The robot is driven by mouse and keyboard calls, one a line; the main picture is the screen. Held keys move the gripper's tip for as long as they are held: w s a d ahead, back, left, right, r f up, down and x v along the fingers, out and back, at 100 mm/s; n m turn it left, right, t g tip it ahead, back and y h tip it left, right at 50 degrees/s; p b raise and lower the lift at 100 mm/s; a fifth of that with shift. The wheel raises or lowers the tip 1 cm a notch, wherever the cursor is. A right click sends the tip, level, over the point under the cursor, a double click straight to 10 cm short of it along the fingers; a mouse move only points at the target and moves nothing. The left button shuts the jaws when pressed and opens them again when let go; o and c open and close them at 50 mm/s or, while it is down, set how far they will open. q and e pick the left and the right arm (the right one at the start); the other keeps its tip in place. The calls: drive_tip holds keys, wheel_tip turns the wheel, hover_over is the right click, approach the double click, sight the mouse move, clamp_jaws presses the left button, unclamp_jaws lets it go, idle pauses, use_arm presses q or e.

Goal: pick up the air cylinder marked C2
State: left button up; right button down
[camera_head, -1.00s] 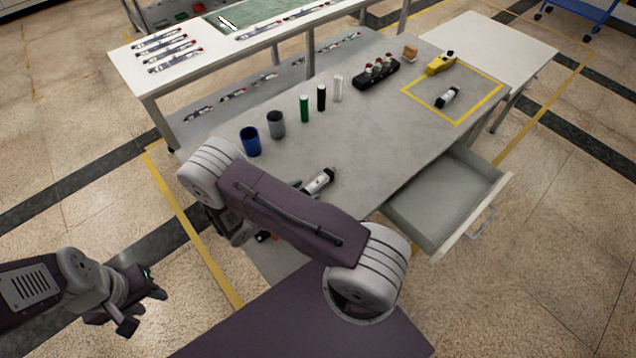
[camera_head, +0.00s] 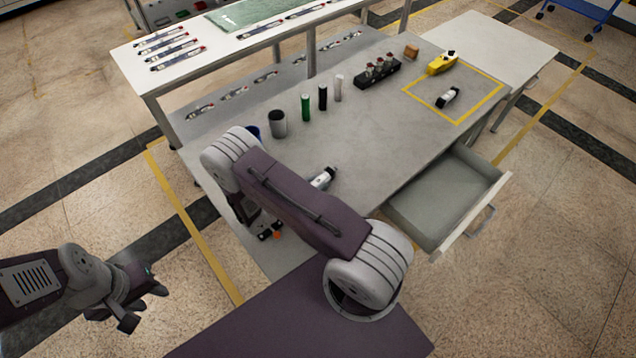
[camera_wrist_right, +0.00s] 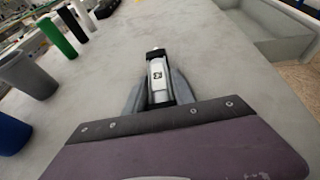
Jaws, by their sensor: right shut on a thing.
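A white air cylinder with a black end (camera_wrist_right: 157,72) lies between the fingers of my right gripper (camera_wrist_right: 158,94) in the right wrist view. A small dark mark shows on its label, too small to read surely. The gripper is shut on it. In the head view the cylinder's end (camera_head: 323,178) sticks out past my right arm, which hides the fingers. I cannot tell whether it touches the table. A second white and black cylinder (camera_head: 447,98) lies inside a yellow outline on the table. My left gripper (camera_head: 143,305) is open and empty, left of the table over the floor.
On the grey table (camera_head: 400,145) stand a grey cup (camera_head: 278,124), a mostly hidden blue cup (camera_head: 254,132), green (camera_head: 305,107), black and white cylinders, and a black rack (camera_head: 378,75). A yellow object (camera_head: 441,63) is farther right. An open drawer (camera_head: 445,190) juts from the front.

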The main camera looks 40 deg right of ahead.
sight(317, 181)
drive_tip(key=r, duration=0.4)
drive_tip(key=shift+d+r, duration=0.25)
drive_tip(key=shift+d, duration=0.05)
drive_tip(key=d+r, duration=0.6)
drive_tip(key=d, duration=0.5)
drive_tip(key=shift+w+r+b, duration=0.25)
drive_tip(key=shift+w+b, duration=0.05)
drive_tip(key=shift+b, duration=0.15)
